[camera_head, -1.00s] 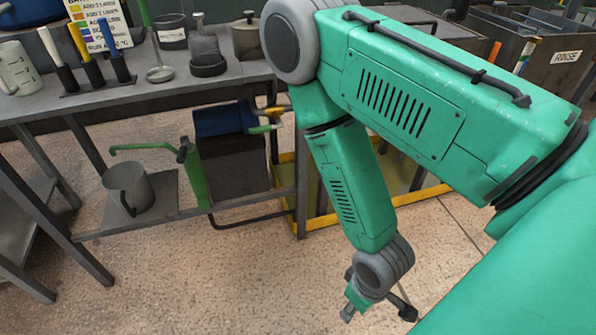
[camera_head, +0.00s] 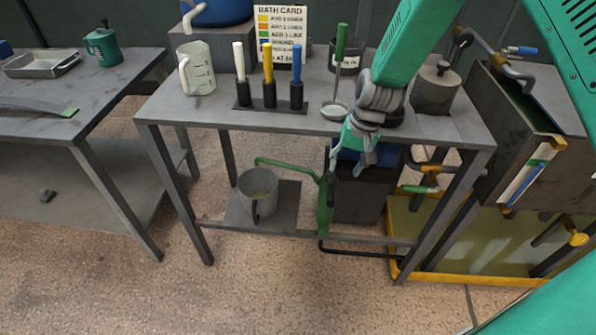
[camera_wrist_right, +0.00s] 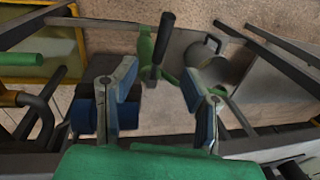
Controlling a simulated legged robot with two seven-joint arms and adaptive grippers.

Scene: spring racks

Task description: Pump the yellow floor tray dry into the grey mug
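The grey mug (camera_head: 247,205) stands upright on the table's lower shelf, with something yellowish inside. The green hand pump (camera_head: 326,205) stands beside it, its spout reaching left over the mug. A black hose (camera_head: 360,252) runs from the pump's foot towards the yellow floor tray (camera_head: 470,280), which holds a dull olive layer. My right gripper (camera_head: 359,160) points down near the table's front edge, above the pump. In the right wrist view my gripper (camera_wrist_right: 157,88) is open, with the pump's black handle (camera_wrist_right: 160,45) seen between and beyond its fingertips, not gripped. My left gripper is out of view.
The table top (camera_head: 200,112) above carries a measuring jug, a rack of coloured handles, a ladle and a lidded pot. A dark box (camera_head: 365,200) stands behind the pump. Tanks and pipes crowd the right. The floor in front is clear.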

